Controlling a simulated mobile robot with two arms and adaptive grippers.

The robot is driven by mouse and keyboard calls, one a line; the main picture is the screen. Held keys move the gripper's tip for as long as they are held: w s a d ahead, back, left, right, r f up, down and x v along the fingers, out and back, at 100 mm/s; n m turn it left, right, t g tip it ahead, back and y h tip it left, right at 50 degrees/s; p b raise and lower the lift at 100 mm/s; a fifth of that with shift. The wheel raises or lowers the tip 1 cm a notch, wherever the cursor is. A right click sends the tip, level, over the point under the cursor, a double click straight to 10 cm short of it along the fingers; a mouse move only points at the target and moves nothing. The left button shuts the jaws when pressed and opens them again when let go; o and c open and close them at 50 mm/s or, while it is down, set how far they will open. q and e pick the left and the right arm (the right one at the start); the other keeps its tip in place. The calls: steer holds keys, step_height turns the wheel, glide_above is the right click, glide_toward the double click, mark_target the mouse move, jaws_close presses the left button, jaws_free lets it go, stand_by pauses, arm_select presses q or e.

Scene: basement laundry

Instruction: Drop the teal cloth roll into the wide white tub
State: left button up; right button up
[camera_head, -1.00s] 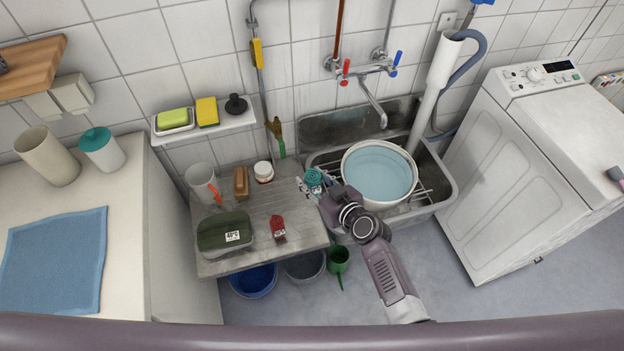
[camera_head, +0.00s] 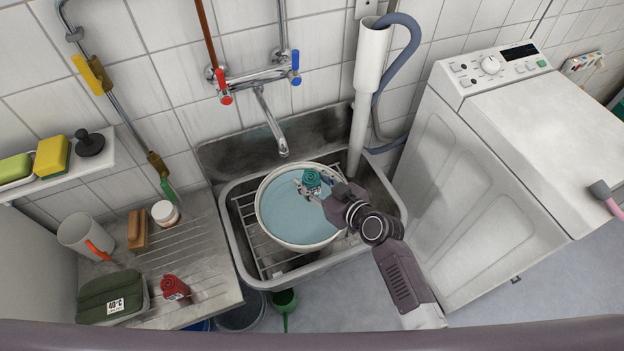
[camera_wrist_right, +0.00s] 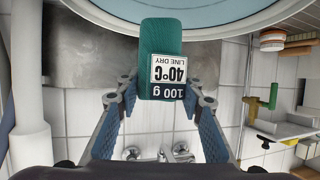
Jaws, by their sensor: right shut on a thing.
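The teal cloth roll (camera_head: 312,179) is held in my right gripper (camera_head: 314,186), over the wide white tub (camera_head: 262,213). In the right wrist view the roll (camera_wrist_right: 161,40) shows a label reading 100 g and 40°C, line dry, and sits between the fingertips of the gripper (camera_wrist_right: 162,88). The tub stands on a wire rack in the sink and holds pale blue water. Its rim (camera_wrist_right: 195,28) crosses the top of the right wrist view. My left gripper is in neither view.
The sink (camera_head: 245,262) has a tap (camera_head: 270,122) behind the tub and a grey pipe (camera_head: 359,135) at its back right. A washing machine (camera_head: 470,170) stands at right.

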step_height(320, 180, down, 4)
steer(key=b, duration=0.3)
steer(key=shift+s+a, duration=0.15)
steer(key=shift+f+b, duration=0.7)
steer(key=shift+f, duration=0.05)
steer(key=o, duration=1.3)
steer(key=v, duration=1.2)
